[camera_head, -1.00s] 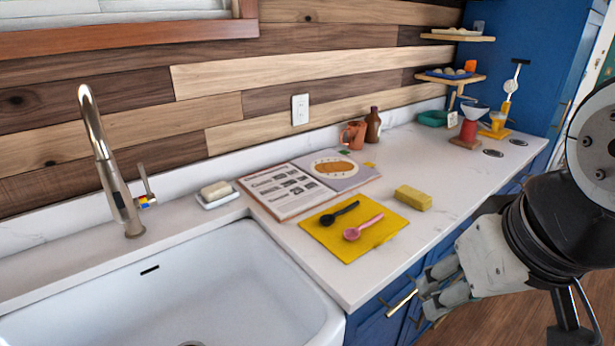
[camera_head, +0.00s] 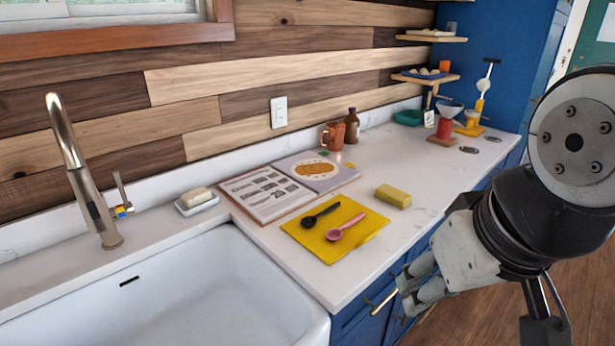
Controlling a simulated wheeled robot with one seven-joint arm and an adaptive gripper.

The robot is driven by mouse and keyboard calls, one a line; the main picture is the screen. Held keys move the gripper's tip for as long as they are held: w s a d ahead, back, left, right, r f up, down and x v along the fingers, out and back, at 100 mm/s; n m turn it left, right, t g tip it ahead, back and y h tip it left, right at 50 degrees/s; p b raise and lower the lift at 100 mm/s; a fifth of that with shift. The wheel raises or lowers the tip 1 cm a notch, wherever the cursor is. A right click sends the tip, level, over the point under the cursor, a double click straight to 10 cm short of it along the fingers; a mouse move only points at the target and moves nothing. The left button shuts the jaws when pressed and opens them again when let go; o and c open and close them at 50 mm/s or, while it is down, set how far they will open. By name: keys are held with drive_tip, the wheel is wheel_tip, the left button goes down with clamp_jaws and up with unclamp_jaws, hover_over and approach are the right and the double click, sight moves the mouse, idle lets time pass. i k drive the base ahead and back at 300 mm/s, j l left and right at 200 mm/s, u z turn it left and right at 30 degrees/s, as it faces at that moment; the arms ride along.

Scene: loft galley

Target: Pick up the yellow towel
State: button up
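The yellow towel (camera_head: 352,240) lies flat on the white counter, right of the sink and near the counter's front edge. A black spoon (camera_head: 320,215) and a pink spoon (camera_head: 345,228) lie on top of it. My gripper (camera_head: 404,294) is in front of the counter, to the right of and lower than the towel, and apart from it. Its fingers point left, near a brass cabinet handle. They overlap in this view, so I cannot tell how far apart they are. I see nothing held.
An open cookbook (camera_head: 270,192) lies just behind the towel, and a yellow sponge (camera_head: 393,196) lies to its right. The white sink (camera_head: 190,285) is at left with a tall faucet (camera_head: 85,180). Mug, bottle and coffee gear stand farther back. The counter right of the sponge is clear.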

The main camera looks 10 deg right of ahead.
sight(400, 199)
drive_tip(key=i+l, duration=0.4)
drive_tip(key=l, duration=0.15)
drive_tip(key=i+l, duration=0.4)
drive_tip(key=l, duration=0.2)
drive_tip(key=i+l, duration=0.4)
drive_tip(key=l, duration=0.15)
